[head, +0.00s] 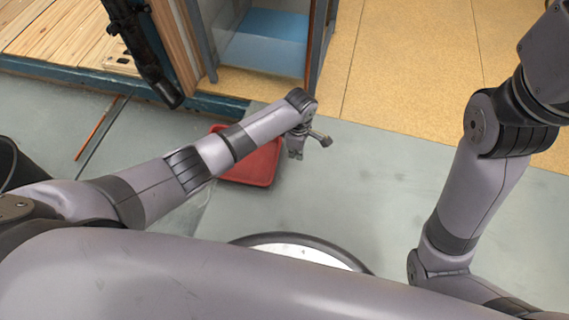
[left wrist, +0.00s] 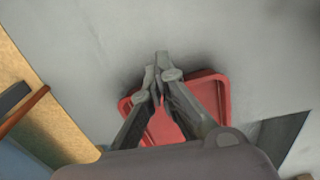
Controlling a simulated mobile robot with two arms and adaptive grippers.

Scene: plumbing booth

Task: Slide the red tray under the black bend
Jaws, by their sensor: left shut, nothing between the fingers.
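The red tray (head: 253,167) lies on the grey floor, in front of the booth's corner and partly covered by my left arm. The black bend (head: 160,80) is the lower end of a black pipe at the upper left, above the floor's edge; the tray is to its right and nearer to me, not beneath it. My left gripper (head: 297,153) is shut and empty, pointing down by the tray's right side. In the left wrist view the shut fingertips (left wrist: 160,60) reach past the red tray's edge (left wrist: 218,92); whether they touch it I cannot tell. My right gripper is out of view.
A blue sill (head: 60,72) and wooden posts (head: 175,45) border the floor at the back left. A thin orange rod (head: 97,128) lies on the floor to the left. A black bucket (head: 8,165) stands at the left edge. Floor to the right is clear.

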